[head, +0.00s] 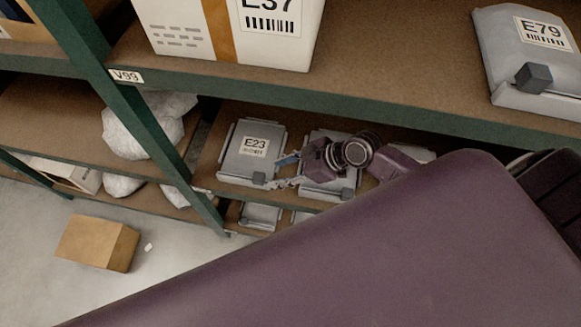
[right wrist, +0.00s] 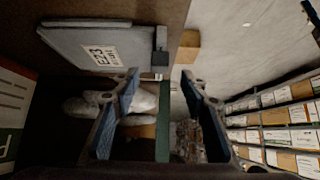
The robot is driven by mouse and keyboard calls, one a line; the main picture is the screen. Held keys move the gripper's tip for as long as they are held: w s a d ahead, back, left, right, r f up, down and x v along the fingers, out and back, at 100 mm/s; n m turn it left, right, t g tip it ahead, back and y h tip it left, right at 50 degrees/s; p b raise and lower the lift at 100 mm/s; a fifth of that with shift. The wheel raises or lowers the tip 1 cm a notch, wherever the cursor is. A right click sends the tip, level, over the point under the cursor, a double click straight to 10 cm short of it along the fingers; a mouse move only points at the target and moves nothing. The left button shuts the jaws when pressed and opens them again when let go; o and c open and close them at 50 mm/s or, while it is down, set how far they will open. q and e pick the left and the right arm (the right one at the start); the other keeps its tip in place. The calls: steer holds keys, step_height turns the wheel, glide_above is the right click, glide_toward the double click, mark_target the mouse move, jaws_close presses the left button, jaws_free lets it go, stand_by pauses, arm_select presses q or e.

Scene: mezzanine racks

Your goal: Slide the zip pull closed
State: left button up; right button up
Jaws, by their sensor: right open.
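A flat grey pouch labelled E23 (head: 233,165) lies on the lower shelf; it also shows at the upper left of the right wrist view (right wrist: 72,42). A small dark block-shaped zip pull (head: 259,178) sits at its front edge, towards the right corner. The pull also shows in the right wrist view (right wrist: 160,62), just beyond the fingertips. My right gripper (head: 281,172) is open and empty, just right of the pull; its two blue-padded fingers are apart in the wrist view (right wrist: 161,80). I cannot tell whether a finger touches the pull. My left gripper is not in view.
A second grey pouch (head: 345,187) lies right of E23, partly behind my right gripper. Pouch E79 (head: 505,65) and a white box E37 (head: 240,45) stand on the upper shelf. A green upright (head: 135,115) is left of E23. A cardboard box (head: 90,243) lies on the floor.

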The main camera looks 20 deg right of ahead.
steer(key=shift+v, duration=2.2)
